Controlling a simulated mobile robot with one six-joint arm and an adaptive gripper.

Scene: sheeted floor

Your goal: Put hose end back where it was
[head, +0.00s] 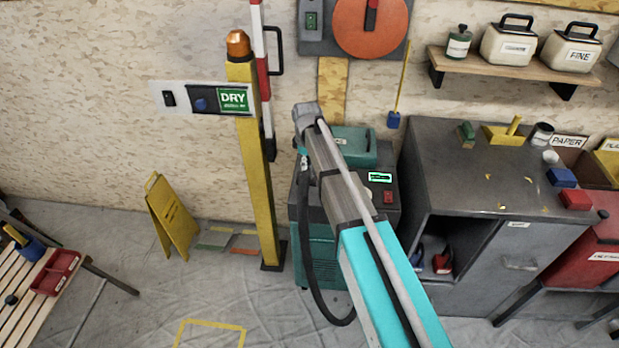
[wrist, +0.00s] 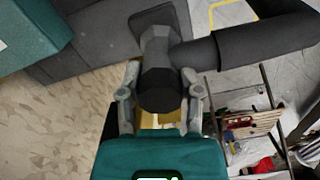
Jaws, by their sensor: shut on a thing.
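The hose end (wrist: 158,92) is a dark grey faceted piece with a flat part at its far side. My gripper (wrist: 161,73) is shut on it, one finger on each side, in the wrist view. The black hose (wrist: 262,45) leads away to the right there. In the head view the hose (head: 318,285) hangs from near the end of my arm and loops down in front of the teal and grey machine (head: 320,252). My arm hides part of the machine, and the fingers are hard to make out in the head view.
A yellow post (head: 257,185) with an orange lamp stands left of the machine. A dark grey cabinet (head: 470,190) stands right of it, below a wooden shelf (head: 510,67). A yellow floor sign (head: 172,218) stands at left. The floor in front is mostly clear.

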